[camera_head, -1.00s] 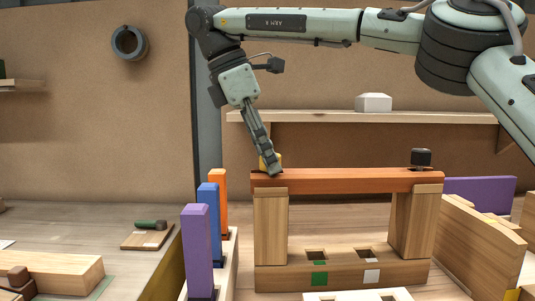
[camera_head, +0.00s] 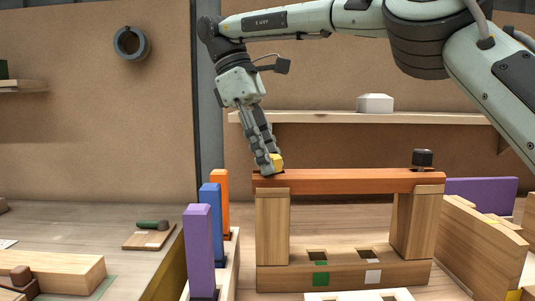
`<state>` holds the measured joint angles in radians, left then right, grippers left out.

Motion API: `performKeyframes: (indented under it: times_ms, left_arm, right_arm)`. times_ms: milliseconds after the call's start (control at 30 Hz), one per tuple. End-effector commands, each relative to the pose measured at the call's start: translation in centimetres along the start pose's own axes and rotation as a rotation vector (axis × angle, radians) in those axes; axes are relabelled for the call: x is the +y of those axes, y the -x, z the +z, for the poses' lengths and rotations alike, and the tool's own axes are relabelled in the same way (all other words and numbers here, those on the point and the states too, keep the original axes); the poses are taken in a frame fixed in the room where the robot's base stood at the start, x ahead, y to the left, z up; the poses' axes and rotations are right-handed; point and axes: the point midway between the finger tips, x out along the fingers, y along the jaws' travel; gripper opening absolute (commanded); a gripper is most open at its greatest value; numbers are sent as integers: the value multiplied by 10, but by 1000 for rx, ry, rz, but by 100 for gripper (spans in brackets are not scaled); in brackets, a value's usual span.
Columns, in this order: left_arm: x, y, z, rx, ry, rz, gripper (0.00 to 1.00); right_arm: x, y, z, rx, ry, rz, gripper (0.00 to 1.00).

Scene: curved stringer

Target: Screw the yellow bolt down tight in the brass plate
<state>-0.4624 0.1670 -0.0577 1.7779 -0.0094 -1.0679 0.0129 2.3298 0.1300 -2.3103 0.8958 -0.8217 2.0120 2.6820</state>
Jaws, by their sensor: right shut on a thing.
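The yellow bolt (camera_head: 277,161) stands at the left end of the orange-brown beam (camera_head: 350,181), which rests on two wooden posts. My right gripper (camera_head: 270,166) comes down from above, tilted, and is shut on the yellow bolt. Its fingers cover part of the bolt. The brass plate cannot be made out under the bolt and fingers. A dark bolt or knob (camera_head: 422,158) stands on the right end of the beam. My left gripper is not in view.
Purple (camera_head: 199,250), blue (camera_head: 211,215) and orange (camera_head: 220,195) blocks stand upright left of the beam frame. A wooden base (camera_head: 340,277) with two square holes lies below the beam. A shelf (camera_head: 320,117) with a white block (camera_head: 375,103) is behind. Wooden and purple panels stand at the right.

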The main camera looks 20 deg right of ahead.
Motion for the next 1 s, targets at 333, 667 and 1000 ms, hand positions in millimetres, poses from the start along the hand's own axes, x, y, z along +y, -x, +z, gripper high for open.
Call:
performKeyframes:
  times_ms: [333,667,1000]
  left_arm:
    - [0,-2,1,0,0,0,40]
    - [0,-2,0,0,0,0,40]
    - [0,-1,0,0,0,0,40]
  right_arm:
    - [0,-15,-8,-14,-130,-71,0]
    - [-1,-14,-8,-11,-125,-70,56]
    - [0,-10,-6,-10,-126,-67,56]
